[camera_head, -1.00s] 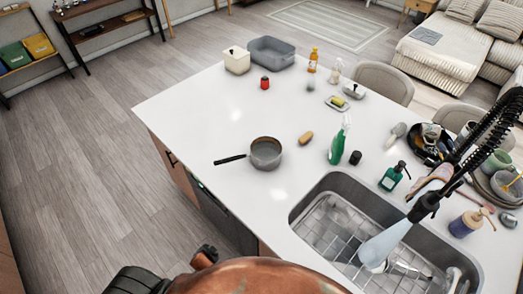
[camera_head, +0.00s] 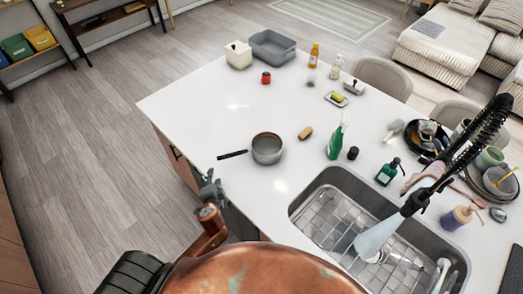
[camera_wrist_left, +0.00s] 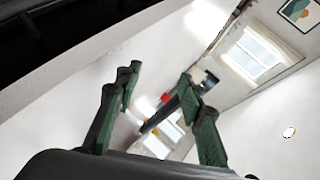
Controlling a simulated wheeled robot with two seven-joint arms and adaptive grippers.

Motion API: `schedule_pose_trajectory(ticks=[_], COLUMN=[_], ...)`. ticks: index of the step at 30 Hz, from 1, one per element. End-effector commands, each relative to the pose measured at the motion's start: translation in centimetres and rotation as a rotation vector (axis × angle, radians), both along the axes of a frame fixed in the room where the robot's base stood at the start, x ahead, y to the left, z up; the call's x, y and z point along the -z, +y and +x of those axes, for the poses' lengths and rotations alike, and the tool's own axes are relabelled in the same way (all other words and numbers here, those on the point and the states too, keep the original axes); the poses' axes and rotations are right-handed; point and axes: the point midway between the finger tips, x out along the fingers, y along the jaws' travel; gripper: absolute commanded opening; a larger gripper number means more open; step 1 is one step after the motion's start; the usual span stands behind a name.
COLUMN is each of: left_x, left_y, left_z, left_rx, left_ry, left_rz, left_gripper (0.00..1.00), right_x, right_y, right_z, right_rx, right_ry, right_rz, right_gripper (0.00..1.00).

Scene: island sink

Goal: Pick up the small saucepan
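The small saucepan (camera_head: 267,149) is grey and stands upright on the white island top, with its dark handle (camera_head: 232,154) pointing left toward the island's edge. My left gripper (camera_head: 212,188) is just off the island's left edge, nearer to me than the handle and apart from it. In the left wrist view my left gripper (camera_wrist_left: 155,112) has its green-padded fingers spread. I see nothing held between them. I cannot make out the saucepan for sure in that view. My right gripper is not in view.
The sink (camera_head: 345,215) with a black spring faucet (camera_head: 475,140) is to the right. A sponge-like brown item (camera_head: 305,133), a green spray bottle (camera_head: 335,143) and a dark cup (camera_head: 352,153) stand right of the saucepan. A red jar (camera_head: 266,78) is behind it. The left counter is clear.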

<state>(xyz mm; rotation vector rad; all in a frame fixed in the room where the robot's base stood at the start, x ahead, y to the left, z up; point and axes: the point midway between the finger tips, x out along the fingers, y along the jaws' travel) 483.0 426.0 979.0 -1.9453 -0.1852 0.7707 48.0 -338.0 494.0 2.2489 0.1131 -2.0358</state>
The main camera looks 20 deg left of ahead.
Motion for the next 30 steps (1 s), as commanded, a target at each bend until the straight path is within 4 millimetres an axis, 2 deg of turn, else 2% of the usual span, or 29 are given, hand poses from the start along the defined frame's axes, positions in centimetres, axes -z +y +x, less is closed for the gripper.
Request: schedule_pose_trajectory(ticks=[6,12,22,30], left_x=[-2.7,-3.4,-2.7,-1.8], left_y=[-2.8,-5.0,-4.6,-4.2], left_z=[4.9,7.4,10.7,14.1], left_rx=[0.218,0.352,0.36,0.36], left_ry=[-0.063,-0.084,-0.084,-0.084], left_rz=[0.244,0.379,0.387,0.387], left_gripper=[0.36,0.36,0.36,0.36], right_x=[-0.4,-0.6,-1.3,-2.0], right_y=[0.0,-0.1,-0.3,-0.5], right_z=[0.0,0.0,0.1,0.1], right_rx=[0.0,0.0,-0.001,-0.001], right_ry=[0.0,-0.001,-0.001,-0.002], right_rz=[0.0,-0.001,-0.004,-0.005], right_gripper=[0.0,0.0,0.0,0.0])
